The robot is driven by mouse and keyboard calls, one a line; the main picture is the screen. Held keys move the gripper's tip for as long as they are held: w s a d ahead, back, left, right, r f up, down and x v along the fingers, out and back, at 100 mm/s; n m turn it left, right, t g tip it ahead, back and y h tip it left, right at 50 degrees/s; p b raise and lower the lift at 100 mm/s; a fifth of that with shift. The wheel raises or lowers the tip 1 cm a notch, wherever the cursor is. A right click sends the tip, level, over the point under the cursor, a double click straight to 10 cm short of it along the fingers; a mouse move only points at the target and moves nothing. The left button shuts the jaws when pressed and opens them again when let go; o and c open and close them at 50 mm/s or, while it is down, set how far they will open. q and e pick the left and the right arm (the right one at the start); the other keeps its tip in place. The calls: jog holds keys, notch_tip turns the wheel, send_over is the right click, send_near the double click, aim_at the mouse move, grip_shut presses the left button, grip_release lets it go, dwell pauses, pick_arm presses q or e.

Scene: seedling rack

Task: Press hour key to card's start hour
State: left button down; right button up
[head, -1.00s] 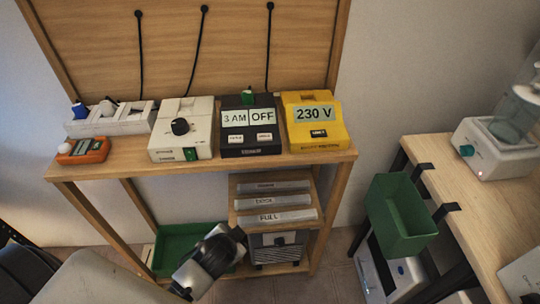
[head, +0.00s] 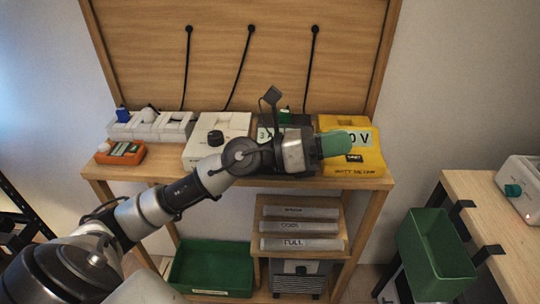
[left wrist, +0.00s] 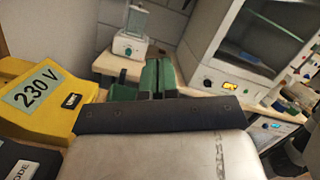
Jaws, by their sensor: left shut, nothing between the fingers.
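The black timer box (head: 268,121) stands on the shelf between the white knob box and the yellow box. My left arm covers most of it; only a bit of its display, with a "3", shows, and its hour key is hidden. In the left wrist view a corner of a black box (left wrist: 14,158) with a key label ending "ODE" shows at the lower left. My left gripper (head: 337,144), with green fingertips, is shut and empty in front of the yellow box (head: 362,167). It also shows in the left wrist view (left wrist: 156,78). I cannot make out a start-hour card.
The white knob box (head: 203,147), orange meter (head: 121,155) and white socket strip (head: 150,128) stand to the left on the wooden shelf. Below are a green tray (head: 210,270) and labelled drawers. A green bin (head: 440,248) hangs at the right table's edge.

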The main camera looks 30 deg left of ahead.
pick_arm(q)
jog(key=w+a+m+g+y, duration=0.3)
jog(key=a+m+y, duration=0.4)
jog(key=a+y, duration=0.6)
jog(key=w+a+f, duration=0.1)
jog(key=a, duration=0.2)
jog(key=shift+a, duration=0.4)
notch_tip(320, 180, down, 8)
jog(key=b, duration=0.5)
jog(key=shift+r+b, duration=0.25)
jog(key=shift+b, duration=0.05)
jog(key=shift+f+b, duration=0.6)
jog(key=shift+f, duration=0.05)
jog(key=shift+f, duration=0.1)
